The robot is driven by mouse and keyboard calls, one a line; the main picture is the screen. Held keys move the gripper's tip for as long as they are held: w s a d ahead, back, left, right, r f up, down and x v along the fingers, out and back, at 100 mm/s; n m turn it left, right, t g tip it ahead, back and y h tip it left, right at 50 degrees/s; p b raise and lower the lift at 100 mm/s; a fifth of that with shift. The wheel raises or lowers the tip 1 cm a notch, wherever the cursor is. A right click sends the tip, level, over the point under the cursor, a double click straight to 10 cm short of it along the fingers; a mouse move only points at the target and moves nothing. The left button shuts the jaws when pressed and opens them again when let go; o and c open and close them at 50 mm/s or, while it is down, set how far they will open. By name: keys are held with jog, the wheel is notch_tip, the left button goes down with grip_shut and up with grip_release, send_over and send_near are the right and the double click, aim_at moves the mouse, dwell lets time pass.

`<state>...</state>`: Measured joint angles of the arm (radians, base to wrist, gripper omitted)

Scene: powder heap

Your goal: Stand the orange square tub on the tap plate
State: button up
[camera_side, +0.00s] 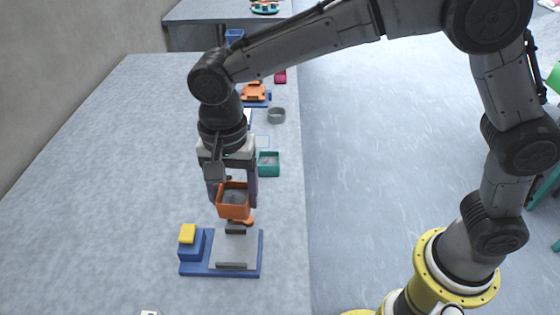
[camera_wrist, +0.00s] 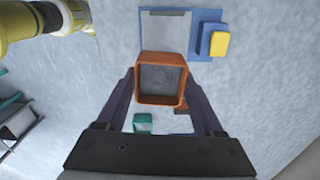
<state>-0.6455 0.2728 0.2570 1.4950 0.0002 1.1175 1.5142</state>
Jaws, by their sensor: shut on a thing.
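The orange square tub (camera_side: 234,211) has grey powder inside and is upright or nearly so. My gripper (camera_side: 233,197) is shut on it, one finger at each side; the wrist view also shows the tub (camera_wrist: 161,98) between the fingers. The tub appears raised above the table, just behind the tap plate (camera_side: 235,250) in the side view. The tap plate is a grey slab on a blue base with a yellow block (camera_side: 187,233). In the wrist view the tub covers one edge of the grey slab (camera_wrist: 166,30). The exact height gap cannot be told.
A small orange piece (camera_side: 245,222) lies by the plate's back edge, partly hidden by the tub. A teal tub (camera_side: 269,170) stands farther back, then a grey ring (camera_side: 276,116) and an orange object (camera_side: 254,92) on a blue base. The table's left side is clear.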

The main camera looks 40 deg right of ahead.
aim_at(234, 251)
jog(key=shift+n, duration=0.5)
jog(key=shift+s+a+f, duration=0.3)
jog(key=shift+a+f, duration=0.25)
jog(key=shift+f, duration=0.85)
jog(key=shift+s+a+f, duration=0.25)
jog(key=shift+a+f, duration=0.25)
jog(key=shift+f, duration=0.95)
jog(key=shift+s+a+f, duration=0.3)
jog(key=shift+a+f, duration=0.25)
jog(key=shift+f, duration=0.85)
jog(key=shift+f, duration=0.5)
jog(key=o, duration=1.5)
jog(key=shift+c, duration=0.2)
notch_tip(234, 251, up, 7)
